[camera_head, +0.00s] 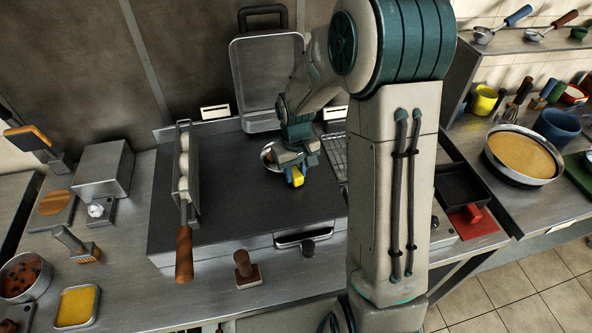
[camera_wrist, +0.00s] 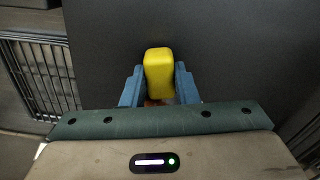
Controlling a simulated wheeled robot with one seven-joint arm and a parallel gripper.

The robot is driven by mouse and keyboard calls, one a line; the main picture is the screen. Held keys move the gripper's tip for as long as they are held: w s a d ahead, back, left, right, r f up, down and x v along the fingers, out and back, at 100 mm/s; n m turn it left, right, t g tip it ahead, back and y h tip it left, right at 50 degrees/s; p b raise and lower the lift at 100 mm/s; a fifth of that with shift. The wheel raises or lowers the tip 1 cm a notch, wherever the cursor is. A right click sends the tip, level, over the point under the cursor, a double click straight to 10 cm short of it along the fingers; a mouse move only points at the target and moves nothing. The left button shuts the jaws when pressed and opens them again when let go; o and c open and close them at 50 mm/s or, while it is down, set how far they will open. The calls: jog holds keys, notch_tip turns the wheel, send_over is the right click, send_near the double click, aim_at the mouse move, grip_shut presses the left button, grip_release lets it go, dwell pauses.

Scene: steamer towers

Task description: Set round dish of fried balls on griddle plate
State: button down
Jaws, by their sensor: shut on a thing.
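My gripper (camera_head: 297,172) is low over the dark griddle plate (camera_head: 240,195) and shut on a yellow block-like grip (camera_wrist: 159,72), with one blue finger on each side. The yellow grip also shows in the head view (camera_head: 298,177). A round metal dish (camera_head: 265,155) with reddish-brown contents shows at the left of my gripper, over the griddle plate. My gripper hides much of it, and its join to the yellow grip is hidden. I cannot tell whether the dish touches the plate.
A long rack with a wooden handle (camera_head: 184,250) lies along the griddle's left side. A tall metal tray (camera_head: 268,85) stands behind, and a wire grate (camera_head: 337,150) lies right. A round pot of dark pieces (camera_head: 24,275) stands lower left. The griddle's front middle is clear.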

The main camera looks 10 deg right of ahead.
jog(key=shift+f+b, duration=0.3)
jog(key=shift+f, duration=0.1)
jog(key=c, duration=1.1)
grip_release()
jog(key=shift+o, duration=0.2)
jog(key=shift+r, duration=0.1)
notch_tip(320, 180, up, 14)
jog(key=b, duration=0.1)
jog(key=shift+f, duration=0.2)
